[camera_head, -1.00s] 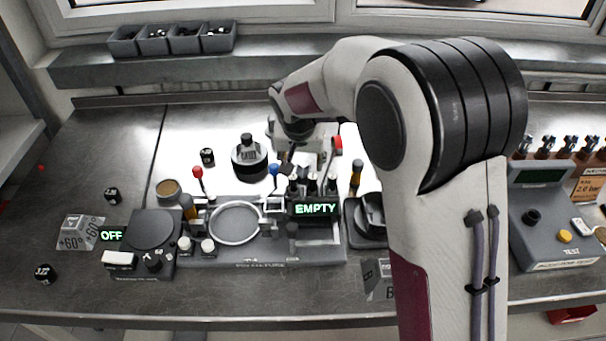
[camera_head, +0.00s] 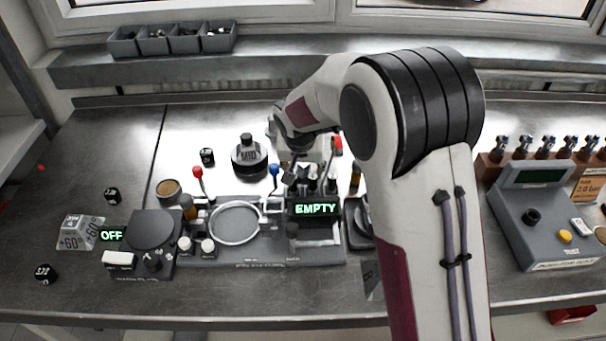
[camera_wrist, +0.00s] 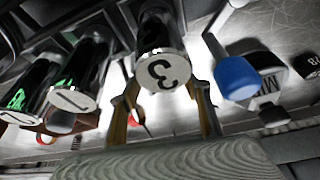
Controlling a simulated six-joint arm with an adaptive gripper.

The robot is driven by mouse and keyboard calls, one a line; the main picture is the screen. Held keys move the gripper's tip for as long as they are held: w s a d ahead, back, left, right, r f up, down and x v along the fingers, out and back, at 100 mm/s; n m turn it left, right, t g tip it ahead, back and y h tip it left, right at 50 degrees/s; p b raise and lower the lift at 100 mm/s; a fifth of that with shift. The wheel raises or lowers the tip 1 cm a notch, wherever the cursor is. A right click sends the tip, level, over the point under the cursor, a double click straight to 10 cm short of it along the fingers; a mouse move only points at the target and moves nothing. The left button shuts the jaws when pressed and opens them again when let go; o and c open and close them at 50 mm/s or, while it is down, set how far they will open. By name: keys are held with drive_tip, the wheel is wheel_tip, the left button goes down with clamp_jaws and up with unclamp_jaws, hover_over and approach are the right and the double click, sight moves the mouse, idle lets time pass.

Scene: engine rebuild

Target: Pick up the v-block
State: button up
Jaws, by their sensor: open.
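I cannot pick out the v-block with certainty. A pale faceted block (camera_head: 80,233) marked 60° stands at the bench's left, and a dark block (camera_head: 371,279) at the front is mostly hidden by my arm. My gripper (camera_head: 303,153) is over the back of the middle fixture, its fingers mostly hidden in the head view. In the wrist view two tan prongs, apparently my open fingers (camera_wrist: 162,112), stand apart behind a black cylinder (camera_wrist: 160,72) marked 3. No object clearly lies between them. A grey ribbed surface fills the bottom of that view.
The fixture (camera_head: 265,254) carries a ring, upright cylinders and an EMPTY display. A blue knob (camera_head: 275,169) and a red knob (camera_head: 197,172) stick up nearby. A dark round bottle (camera_head: 249,157) stands behind. A test console (camera_head: 545,225) is at the right. The back left bench is mostly clear.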

sight(303, 173)
idle(0.4)
clamp_jaws()
drive_tip(key=shift+r, duration=0.2)
wheel_tip(303, 173, up, 10)
drive_tip(key=shift+f, duration=0.15)
idle(0.5)
idle(0.6)
